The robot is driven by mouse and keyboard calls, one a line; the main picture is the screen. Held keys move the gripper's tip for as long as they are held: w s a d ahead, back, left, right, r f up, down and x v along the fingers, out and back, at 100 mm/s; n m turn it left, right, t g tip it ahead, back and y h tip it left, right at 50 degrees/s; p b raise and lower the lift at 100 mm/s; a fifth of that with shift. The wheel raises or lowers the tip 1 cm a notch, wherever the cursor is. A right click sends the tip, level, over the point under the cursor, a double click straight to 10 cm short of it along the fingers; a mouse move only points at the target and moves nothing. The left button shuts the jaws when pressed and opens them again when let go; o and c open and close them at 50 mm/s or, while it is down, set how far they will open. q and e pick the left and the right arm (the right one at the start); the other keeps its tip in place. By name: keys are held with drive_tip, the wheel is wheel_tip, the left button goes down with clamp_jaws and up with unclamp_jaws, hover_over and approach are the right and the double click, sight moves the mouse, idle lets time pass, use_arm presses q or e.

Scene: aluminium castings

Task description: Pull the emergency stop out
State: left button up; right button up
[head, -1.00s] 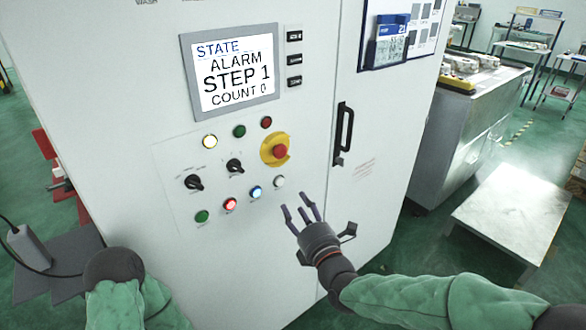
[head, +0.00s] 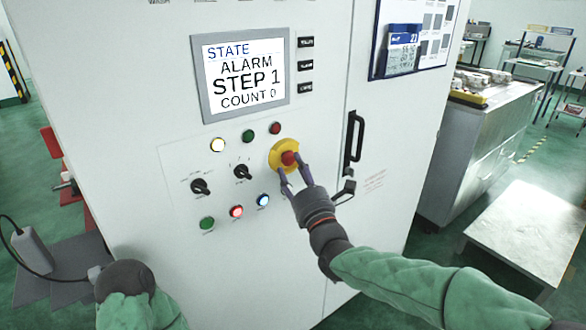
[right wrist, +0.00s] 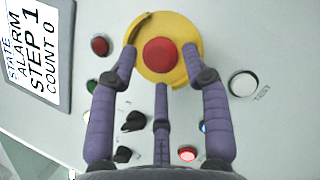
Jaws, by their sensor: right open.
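The emergency stop is a red mushroom button (head: 289,158) on a round yellow plate (head: 279,149) on the white cabinet's front. In the right wrist view the red button (right wrist: 160,55) sits near the top middle on its yellow plate (right wrist: 180,25). My right gripper (head: 294,174) is open, its purple fingers reaching up at the button from below. In the right wrist view its two outer fingertips (right wrist: 160,52) are on either side of the button, with a third finger below it. I cannot tell whether they touch it. My left arm shows at the bottom left, its gripper fingers unseen.
The screen (head: 242,75) reads STATE ALARM, STEP 1, COUNT 0. Lamps and two black selector knobs (head: 242,171) lie left of the stop. A black door handle (head: 353,140) stands close to its right. A low table (head: 525,225) is at the right.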

use_arm(q)
drive_tip(key=shift+f, duration=0.15)
use_arm(e)
drive_tip(key=shift+x, duration=0.9)
